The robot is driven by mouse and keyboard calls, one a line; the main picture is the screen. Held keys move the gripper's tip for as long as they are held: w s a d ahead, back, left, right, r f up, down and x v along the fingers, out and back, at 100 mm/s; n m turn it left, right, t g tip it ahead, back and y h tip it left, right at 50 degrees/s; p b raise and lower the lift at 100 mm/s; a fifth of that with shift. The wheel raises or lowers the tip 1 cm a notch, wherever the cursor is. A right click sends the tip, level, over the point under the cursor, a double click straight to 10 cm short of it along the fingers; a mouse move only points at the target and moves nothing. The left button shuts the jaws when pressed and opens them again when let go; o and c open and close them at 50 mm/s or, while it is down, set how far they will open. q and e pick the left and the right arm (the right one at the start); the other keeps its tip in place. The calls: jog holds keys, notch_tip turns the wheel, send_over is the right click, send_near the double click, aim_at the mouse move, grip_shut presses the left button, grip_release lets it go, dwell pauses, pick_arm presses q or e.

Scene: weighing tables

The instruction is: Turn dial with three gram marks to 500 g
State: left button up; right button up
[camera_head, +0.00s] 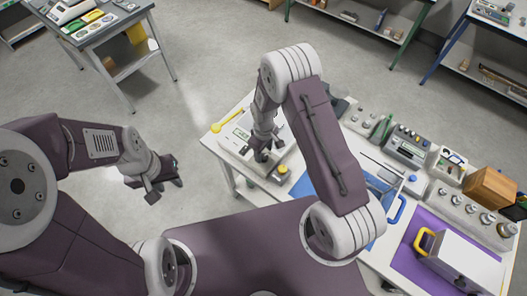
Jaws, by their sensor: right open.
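My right gripper (262,156) is open and points down over a pale device (235,142) on the white table. The device has a small display and a yellow-topped knob (283,170) near its front right corner. The gripper hides part of the device, and I cannot tell whether the fingers touch it. Gram marks are too small to read, so I cannot tell which part is the dial with three marks. My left gripper (163,187) hangs over the bare floor left of the table. Its finger gap is unclear.
A yellow spoon-like tool (228,121) lies at the table's far left. A blue mat (303,187), a grey device with knobs (407,147), a wooden box (490,188), metal weights (470,209) and a white box with a yellow handle (465,262) stand to the right.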

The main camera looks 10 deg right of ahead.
jog(key=shift+s+f, duration=0.5)
jog(key=shift+f, duration=0.3)
jog(key=shift+w+f, duration=0.1)
jog(key=shift+w, duration=0.2)
jog(key=c, duration=0.5)
grip_shut()
pick_arm(q)
jog(key=shift+s+r, duration=0.3)
